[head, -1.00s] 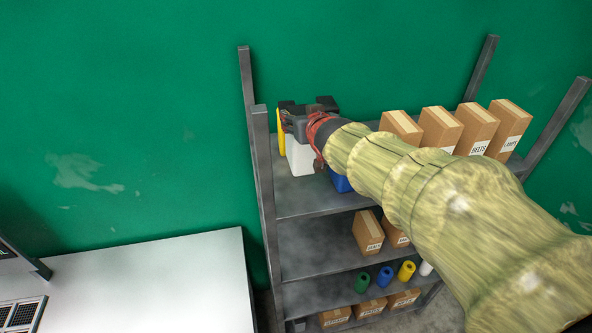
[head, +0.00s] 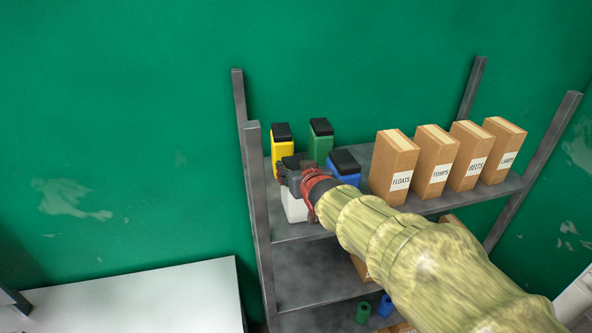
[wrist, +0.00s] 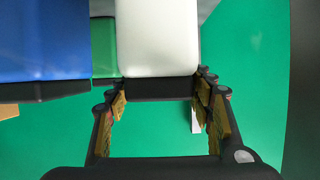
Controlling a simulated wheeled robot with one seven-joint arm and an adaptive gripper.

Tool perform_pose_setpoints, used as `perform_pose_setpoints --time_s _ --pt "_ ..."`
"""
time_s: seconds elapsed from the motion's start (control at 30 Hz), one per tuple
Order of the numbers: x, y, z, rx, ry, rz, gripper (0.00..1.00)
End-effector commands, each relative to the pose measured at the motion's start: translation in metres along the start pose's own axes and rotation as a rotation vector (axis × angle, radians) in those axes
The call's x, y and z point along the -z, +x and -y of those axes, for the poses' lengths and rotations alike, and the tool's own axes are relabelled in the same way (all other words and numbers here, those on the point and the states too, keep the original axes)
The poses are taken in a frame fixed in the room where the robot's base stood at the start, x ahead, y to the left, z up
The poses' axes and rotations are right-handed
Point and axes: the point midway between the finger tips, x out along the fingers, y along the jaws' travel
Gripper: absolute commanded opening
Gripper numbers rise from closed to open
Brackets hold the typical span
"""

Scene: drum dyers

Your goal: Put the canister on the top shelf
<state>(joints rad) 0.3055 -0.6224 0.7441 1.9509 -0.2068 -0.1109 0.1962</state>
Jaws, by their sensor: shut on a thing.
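My gripper (head: 292,172) is shut on the dark cap of a white canister (head: 295,206) at the left end of the top shelf (head: 296,230). In the wrist view, the fingers of my gripper (wrist: 158,90) lie on both sides of the cap, and the white canister (wrist: 157,38) fills the upper middle. It looks upright. My gripper and arm hide part of it, and I cannot tell whether its base touches the shelf.
Yellow (head: 282,155), green (head: 320,140) and blue (head: 344,166) canisters stand close behind and to the right. Several cardboard boxes (head: 433,165) line the shelf's right part. A grey post (head: 257,210) rises close on the left.

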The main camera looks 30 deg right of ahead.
Motion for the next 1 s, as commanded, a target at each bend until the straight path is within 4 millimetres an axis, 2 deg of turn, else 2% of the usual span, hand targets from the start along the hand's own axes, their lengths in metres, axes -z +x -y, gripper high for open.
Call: perform_pose_setpoints --time_s 0.27,0.3,0.6,1.0 --pt "-0.0008 0.0008 0.0001 0.0 -0.001 -0.005 0.0" --pt "-0.0025 0.001 0.0 0.0 -0.001 0.0 0.54" --pt "-0.002 0.0008 0.0 0.0 -0.001 0.0 0.71" --pt "0.0022 -0.0009 0.0 0.0 -0.001 0.0 0.71"
